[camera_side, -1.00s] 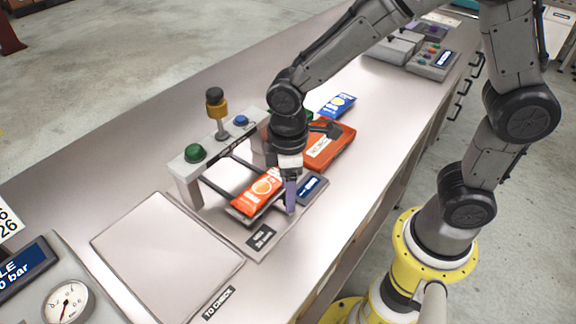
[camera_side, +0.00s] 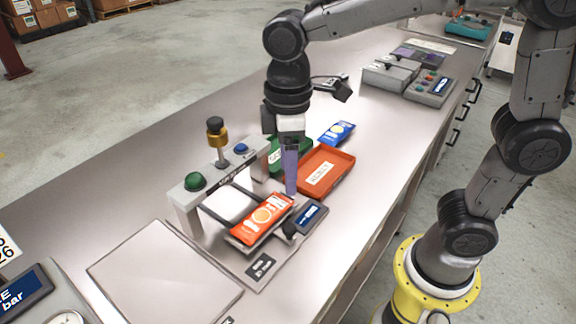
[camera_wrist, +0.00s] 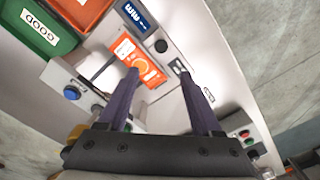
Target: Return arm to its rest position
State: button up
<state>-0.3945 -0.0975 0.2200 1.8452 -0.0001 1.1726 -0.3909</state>
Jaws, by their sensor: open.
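My gripper (camera_side: 291,192) is open and empty, pointing down above the weigher. Its two purple fingers (camera_wrist: 159,74) are spread apart in the wrist view. An orange packet (camera_side: 262,219) lies on the pan of the weigher (camera_side: 262,266), below the fingertips and apart from them. The packet also shows between and beyond the fingers in the wrist view (camera_wrist: 140,62). In the side view the fingers overlap each other, so the gap between them is hidden there.
A gantry with a green button (camera_side: 195,181) and a yellow-collared knob (camera_side: 217,137) stands left of my gripper. Behind are an orange-red tray (camera_side: 337,176), a partly hidden green tray (camera_side: 275,160) and a blue packet (camera_side: 337,132). A blank plate (camera_side: 160,275) lies front left.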

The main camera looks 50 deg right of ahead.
jog(key=s+d+r+m+t, duration=0.4)
jog(key=s+d+r+m, duration=0.1)
jog(key=s+d, duration=0.5)
jog(key=f+m, duration=0.1)
jog(key=s+d+f+m+t, duration=0.1)
jog(key=s+d+f+m, duration=0.1)
jog(key=m, duration=0.1)
jog(key=shift+s+f+t, duration=0.2)
jog(key=shift+f+t, duration=0.1)
dwell(0.9)
